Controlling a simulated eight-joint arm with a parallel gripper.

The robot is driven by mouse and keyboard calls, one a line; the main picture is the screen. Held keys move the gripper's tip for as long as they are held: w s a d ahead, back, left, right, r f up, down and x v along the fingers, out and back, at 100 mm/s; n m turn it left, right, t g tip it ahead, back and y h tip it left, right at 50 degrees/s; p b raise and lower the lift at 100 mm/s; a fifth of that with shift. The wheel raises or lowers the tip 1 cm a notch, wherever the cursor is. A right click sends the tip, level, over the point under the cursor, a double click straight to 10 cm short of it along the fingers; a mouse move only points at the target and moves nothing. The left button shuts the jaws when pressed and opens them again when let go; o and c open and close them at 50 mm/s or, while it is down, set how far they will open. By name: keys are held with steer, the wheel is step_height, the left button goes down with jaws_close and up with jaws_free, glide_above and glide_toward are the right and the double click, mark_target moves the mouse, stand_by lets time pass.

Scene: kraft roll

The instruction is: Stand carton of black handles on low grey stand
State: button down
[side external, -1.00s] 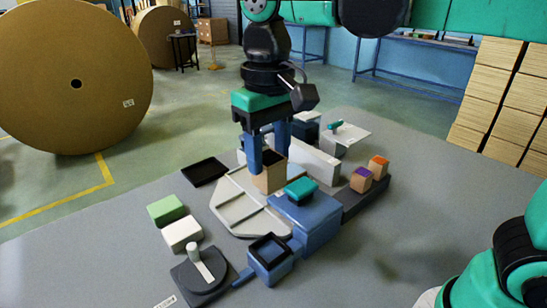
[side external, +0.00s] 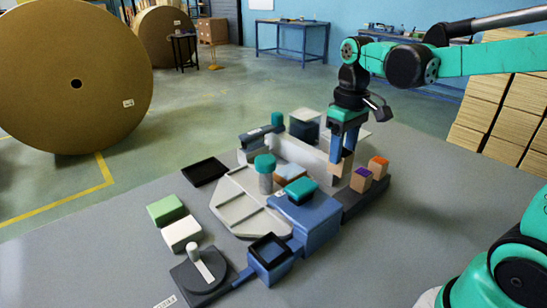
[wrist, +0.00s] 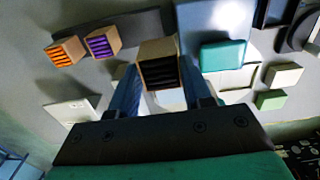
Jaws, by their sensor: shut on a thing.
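My gripper (side external: 343,158) is shut on a tan carton (side external: 341,168), upright between its blue fingers. The wrist view shows the carton (wrist: 157,50) with black handles (wrist: 160,73) inside it. The low grey stand (side external: 352,209) is a long dark block at the right of the work area. A carton with purple handles (side external: 361,180) and one with orange handles (side external: 378,168) stand on it.
A blue block with a teal top (side external: 301,189) stands left of the stand. A teal-capped grey cylinder (side external: 265,175) stands on the pale tray (side external: 240,208). Green (side external: 166,209) and white (side external: 182,233) blocks lie at left. Bare table lies right of the stand.

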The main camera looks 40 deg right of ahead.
mark_target(346, 174)
steer(key=shift+s+d+f, duration=0.4)
steer(key=shift+d+f, duration=0.25)
steer(key=shift+d, duration=0.05)
steer(key=shift+f, duration=2.55)
steer(key=shift+f, duration=0.8)
steer(key=shift+c, duration=1.5)
jaws_free()
